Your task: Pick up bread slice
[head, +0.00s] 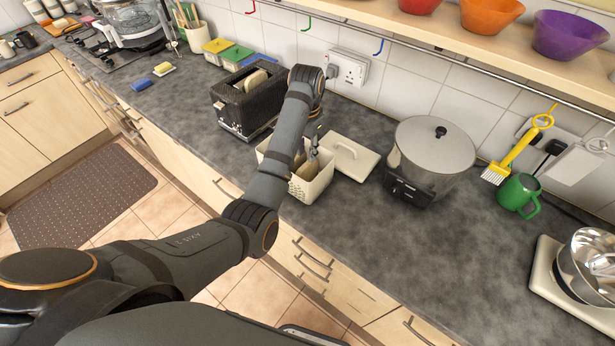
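A bread slice (257,78) stands in the slot of the black toaster (235,108), its top edge showing. A cream bin (318,186) stands in front of the toaster, and brown bread (299,189) shows inside it, partly covered by my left arm. My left gripper (313,157) points down over or into the bin, beside the bread. Its fingertips are small and partly hidden, so I cannot tell whether it is open, or whether it touches the bread. My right gripper is not in view.
A cream lid (349,158) lies right of the bin, with a large lidded pot (433,158) beyond it. A green mug (518,193) and metal bowls (589,262) are farther right. The counter (400,255) in front of the pot is clear. A shelf (455,35) overhangs the back.

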